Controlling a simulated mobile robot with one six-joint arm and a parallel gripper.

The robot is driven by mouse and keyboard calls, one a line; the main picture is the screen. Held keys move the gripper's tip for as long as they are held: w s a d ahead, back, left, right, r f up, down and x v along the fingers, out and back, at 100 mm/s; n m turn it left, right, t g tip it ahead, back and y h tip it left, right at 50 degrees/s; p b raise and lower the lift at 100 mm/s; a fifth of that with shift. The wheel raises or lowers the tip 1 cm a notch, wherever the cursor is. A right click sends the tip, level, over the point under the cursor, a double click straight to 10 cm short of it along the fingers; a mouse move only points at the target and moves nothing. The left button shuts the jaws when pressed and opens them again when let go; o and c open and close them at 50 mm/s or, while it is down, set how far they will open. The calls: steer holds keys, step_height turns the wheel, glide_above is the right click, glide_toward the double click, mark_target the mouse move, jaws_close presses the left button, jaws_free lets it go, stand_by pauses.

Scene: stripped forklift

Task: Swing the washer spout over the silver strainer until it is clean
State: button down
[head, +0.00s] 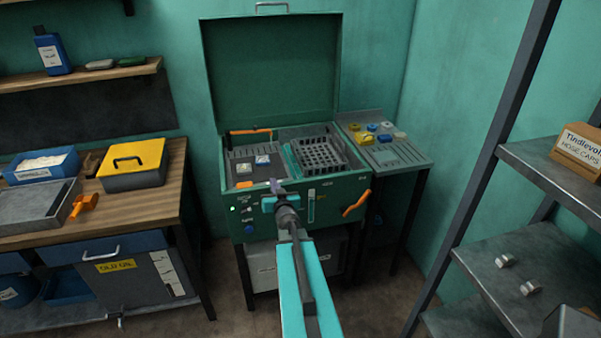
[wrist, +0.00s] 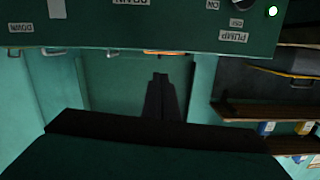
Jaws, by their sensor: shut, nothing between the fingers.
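The green washer (head: 338,208) stands against the back wall with its lid (head: 270,70) open. An orange bar (head: 249,132), perhaps the spout, lies along its left rear edge. Two small silvery pieces (head: 262,161) sit on the grey left tray; I cannot tell whether one is the strainer. My gripper (head: 276,188) is in front of the washer's control panel, shut and empty, apart from the tray pieces. In the wrist view my fingers (wrist: 160,92) point up at the panel (wrist: 140,25), whose labels, including PUMP, appear upside down.
A dark slotted basket (head: 318,153) fills the washer's right side. An orange handle (head: 356,203) sticks out at the front right. A side table (head: 385,153) holds small coloured parts. A wooden bench (head: 150,198) with a yellow box (head: 133,165) stands left; metal shelves (head: 530,270) stand right.

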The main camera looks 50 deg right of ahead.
steer(key=w+a+f+n+y+b, duration=0.1)
steer(key=w+a+f+y+b, duration=0.3)
steer(key=a+f, duration=0.75)
steer(key=s+a+f+n+g+y+b, duration=0.1)
steer(key=s+a+f+g+y, duration=0.15)
steer(key=a+f, duration=0.95)
steer(key=s+a+f+n+g+y, duration=0.1)
steer(key=s+a+f+n+g, duration=0.15)
steer(key=a+f, duration=1)
steer(key=s+a+f+n+g+b, duration=0.1)
steer(key=s+a+f+g, duration=0.4)
steer(key=s, duration=0.3)
steer(key=s+a+f+n+g+b, duration=0.1)
steer(key=s+a+f+g, duration=0.1)
steer(key=s+a+f, duration=0.45)
steer(key=s+a+r+n+g+y, duration=0.1)
steer(key=s+a+r+g, duration=0.1)
steer(key=s, duration=0.7)
steer(key=s+a+r+n+g+y, duration=0.1)
steer(key=s+a+g, duration=0.1)
steer(key=s+g, duration=0.3)
steer(key=s, duration=0.4)
steer(key=shift+s+a+r+g, duration=0.15)
steer(key=shift+s+r+g, duration=0.15)
steer(key=shift+s+r, duration=0.1)
